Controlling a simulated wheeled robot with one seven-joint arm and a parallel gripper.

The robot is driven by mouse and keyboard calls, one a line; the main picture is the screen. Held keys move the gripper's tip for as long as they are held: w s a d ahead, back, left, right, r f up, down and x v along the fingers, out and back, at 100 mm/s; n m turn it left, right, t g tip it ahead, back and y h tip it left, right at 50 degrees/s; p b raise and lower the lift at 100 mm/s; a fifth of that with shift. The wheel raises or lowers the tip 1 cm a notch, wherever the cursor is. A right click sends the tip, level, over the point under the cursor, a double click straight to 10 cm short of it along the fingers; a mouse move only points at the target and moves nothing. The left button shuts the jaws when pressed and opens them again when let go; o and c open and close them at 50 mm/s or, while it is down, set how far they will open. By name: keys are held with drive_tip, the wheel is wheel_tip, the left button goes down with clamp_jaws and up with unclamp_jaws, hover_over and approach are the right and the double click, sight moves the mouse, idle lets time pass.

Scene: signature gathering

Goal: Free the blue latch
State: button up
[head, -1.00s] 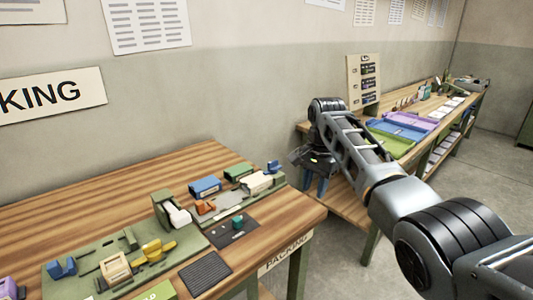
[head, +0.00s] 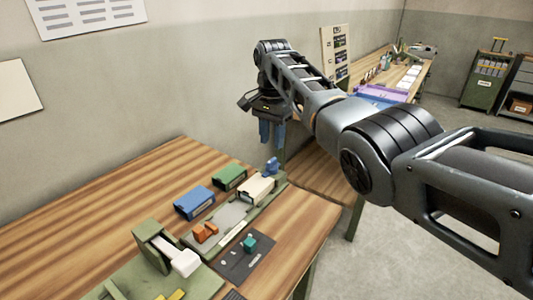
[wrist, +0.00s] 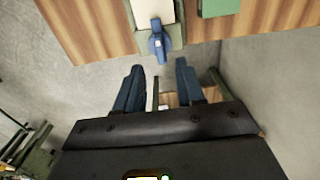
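The blue latch (head: 270,166) stands at the far right end of a long green base (head: 272,193) near the packing table's edge, beside a cream block (head: 256,189). In the wrist view the blue latch (wrist: 157,42) is just beyond the fingertips, roughly centred between them. My gripper (head: 265,140) hangs with fingers down above and slightly behind the latch in the head view. In the wrist view my gripper (wrist: 160,68) has its two blue fingers apart, with nothing between them. They appear clear of the latch.
A blue box (head: 194,202) and a green box (head: 229,177) stand beside the base. An orange piece (head: 205,232) and a teal piece (head: 249,243) lie closer. A second table (head: 377,78) with a purple tray (head: 380,96) stands behind. Bare floor lies past the table edge.

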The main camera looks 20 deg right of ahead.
sight(272, 160)
wheel_tip(272, 160, down, 6)
drive_tip(key=shift+f, duration=0.25)
drive_tip(key=shift+c, duration=0.4)
clamp_jaws()
